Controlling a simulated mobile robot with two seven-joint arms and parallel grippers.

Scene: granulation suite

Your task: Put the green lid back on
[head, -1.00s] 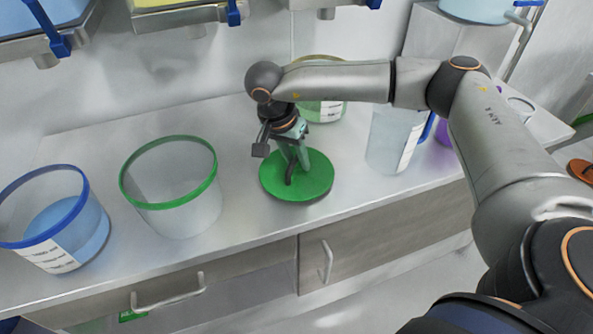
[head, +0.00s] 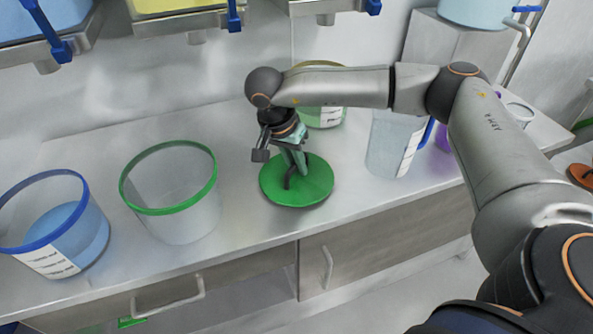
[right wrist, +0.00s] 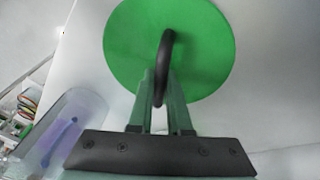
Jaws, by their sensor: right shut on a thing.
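The green lid (head: 315,187) is a flat round disc with a dark looped handle (right wrist: 163,60). It is at the middle of the counter, right of the open tub with the green rim (head: 172,210). My right gripper (head: 289,175) is over the lid with its fingers shut on the handle; in the right wrist view the fingers (right wrist: 160,105) stand on both sides of it. I cannot tell whether the lid touches the counter or is just above it. The green-rimmed tub is clear, uncovered and looks empty. My left gripper is not in view.
A blue-rimmed tub (head: 50,258) with blue contents stands at the far left. Behind my right arm are a tub with green contents (head: 322,115) and a clear jug (head: 388,145). Hoppers with blue handles hang above. The counter front between lid and tub is clear.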

